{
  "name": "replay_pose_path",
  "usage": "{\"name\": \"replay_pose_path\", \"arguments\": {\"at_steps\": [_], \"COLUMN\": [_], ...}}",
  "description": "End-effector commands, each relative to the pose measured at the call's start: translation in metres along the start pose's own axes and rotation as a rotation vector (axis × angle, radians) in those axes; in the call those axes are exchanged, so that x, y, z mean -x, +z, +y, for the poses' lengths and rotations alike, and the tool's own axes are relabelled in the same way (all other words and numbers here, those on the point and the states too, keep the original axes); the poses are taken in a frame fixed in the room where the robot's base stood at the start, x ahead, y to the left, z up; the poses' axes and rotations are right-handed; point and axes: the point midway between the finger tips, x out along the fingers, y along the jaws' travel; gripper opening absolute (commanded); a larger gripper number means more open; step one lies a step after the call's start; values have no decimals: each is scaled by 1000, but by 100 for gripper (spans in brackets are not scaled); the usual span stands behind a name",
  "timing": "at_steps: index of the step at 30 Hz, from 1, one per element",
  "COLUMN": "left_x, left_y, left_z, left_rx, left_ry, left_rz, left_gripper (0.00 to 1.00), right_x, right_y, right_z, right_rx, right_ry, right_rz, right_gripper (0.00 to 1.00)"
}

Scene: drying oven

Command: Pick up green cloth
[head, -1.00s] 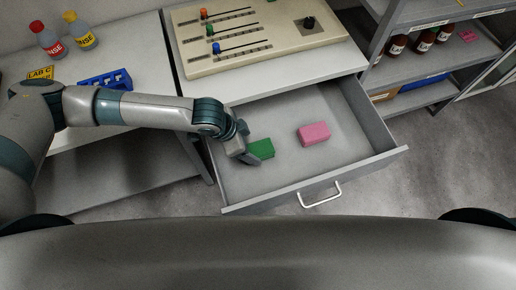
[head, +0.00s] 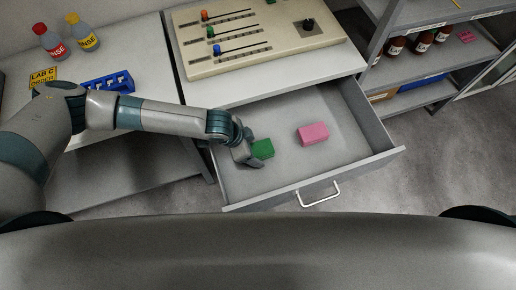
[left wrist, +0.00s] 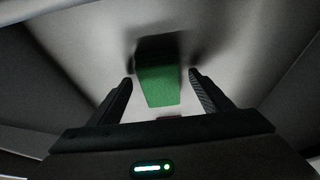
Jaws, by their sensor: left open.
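The green cloth (head: 263,149) is a folded block lying in the open drawer (head: 291,185), near its left side. In the left wrist view the green cloth (left wrist: 158,82) lies ahead, between the lines of the two fingers. My left gripper (head: 254,160) is inside the drawer, close to the left of the cloth and hiding part of it. In the left wrist view my left gripper (left wrist: 160,92) is open, with a finger on each side of the cloth's near part and gaps showing. My right gripper is not in view.
A pink block (head: 313,134) lies in the drawer to the right of the green cloth. The drawer walls and front with its handle (head: 319,194) surround them. A slider panel (head: 255,35) is on the bench above. Shelves with bottles (head: 421,41) stand at the right.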

Motion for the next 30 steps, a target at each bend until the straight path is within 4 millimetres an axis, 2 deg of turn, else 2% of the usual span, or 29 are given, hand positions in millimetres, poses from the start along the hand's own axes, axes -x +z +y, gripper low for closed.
{"name": "replay_pose_path", "arguments": {"at_steps": [15, 16, 17, 21, 30], "left_x": [-3, -3, -3, -3, -2], "left_y": [0, 0, 0, 0, 0], "left_z": [0, 0, 0, 0, 0], "left_rx": [0, 0, 0, 0, 0], "left_ry": [0, 0, 0, 0, 0], "left_rz": [0, 0, 0, 0, 1], "left_gripper": [73, 70, 63, 30, 28], "right_x": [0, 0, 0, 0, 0], "right_y": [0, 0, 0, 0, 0], "right_z": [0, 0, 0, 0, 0], "right_rx": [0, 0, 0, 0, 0], "right_ry": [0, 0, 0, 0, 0], "right_rz": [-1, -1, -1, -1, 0], "right_gripper": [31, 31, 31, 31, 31]}}
